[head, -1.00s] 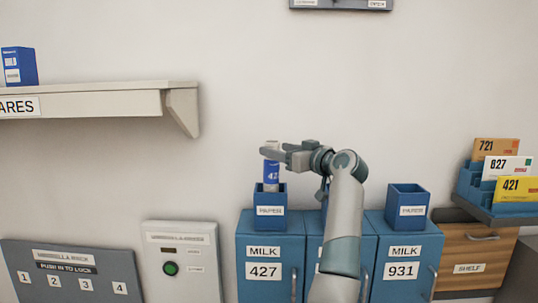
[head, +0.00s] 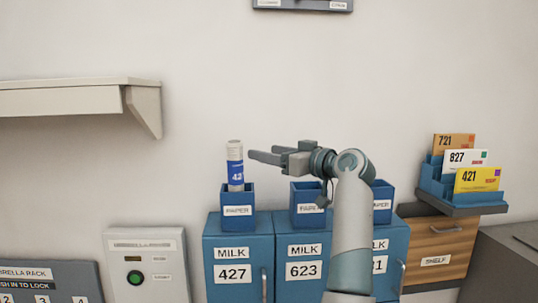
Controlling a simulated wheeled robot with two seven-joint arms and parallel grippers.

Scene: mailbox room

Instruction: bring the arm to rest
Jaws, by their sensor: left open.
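My left gripper (head: 268,157) is open and empty, its fingers pointing left in front of the wall. Its arm rises from the bottom of the head view and bends at the top. A rolled paper (head: 235,165) with a blue label stands upright in the blue paper holder (head: 237,210) on top of the milk box 427 (head: 232,274). The fingertips are to the right of the roll and look apart from it. My right gripper is not in view.
Milk box 623 (head: 303,271) and its paper holder (head: 306,214) stand partly behind my arm, with another box to the right. A card rack (head: 480,210) holds cards 721, 827 and 421.

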